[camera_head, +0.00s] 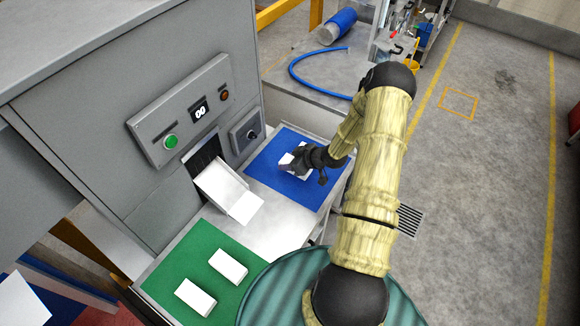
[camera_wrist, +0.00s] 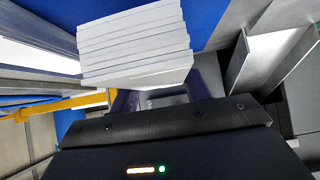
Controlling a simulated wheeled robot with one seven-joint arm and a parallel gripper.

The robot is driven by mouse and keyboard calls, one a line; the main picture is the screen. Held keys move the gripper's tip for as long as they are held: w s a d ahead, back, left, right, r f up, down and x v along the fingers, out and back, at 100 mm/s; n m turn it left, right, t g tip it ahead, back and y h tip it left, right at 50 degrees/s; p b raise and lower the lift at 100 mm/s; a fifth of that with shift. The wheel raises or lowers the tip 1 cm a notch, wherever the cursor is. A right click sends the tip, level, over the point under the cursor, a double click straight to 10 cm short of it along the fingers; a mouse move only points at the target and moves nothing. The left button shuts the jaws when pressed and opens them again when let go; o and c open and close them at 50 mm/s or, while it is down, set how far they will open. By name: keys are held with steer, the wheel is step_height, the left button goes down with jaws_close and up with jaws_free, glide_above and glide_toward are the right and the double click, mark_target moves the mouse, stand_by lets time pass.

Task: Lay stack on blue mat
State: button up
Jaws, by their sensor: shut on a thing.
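The blue mat (camera_head: 268,171) lies on the bench on the far side of the chute. My gripper (camera_head: 299,163) is low over the mat and shut on a white stack (camera_head: 287,160). In the wrist view the stack (camera_wrist: 135,50) shows as several flat white layers, held together at the fingers (camera_wrist: 168,98), with blue behind it. My arm and gripper hide part of the stack in the head view. I cannot tell whether the stack touches the mat.
A green mat (camera_head: 183,252) holds two white blocks, a far one (camera_head: 228,266) and a near one (camera_head: 195,297). A white chute (camera_head: 229,191) sticks out from the grey machine (camera_head: 110,120) between the mats. A control panel (camera_head: 180,111) reads 00. A blue hose (camera_head: 305,75) lies behind.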

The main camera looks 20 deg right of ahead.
steer(key=shift+f, duration=0.1)
steer(key=shift+f+p, duration=0.75)
steer(key=shift+f, duration=1.25)
steer(key=shift+f, duration=0.15)
steer(key=o, duration=1)
steer(key=b+v, duration=0.3)
steer(key=v, duration=0.9)
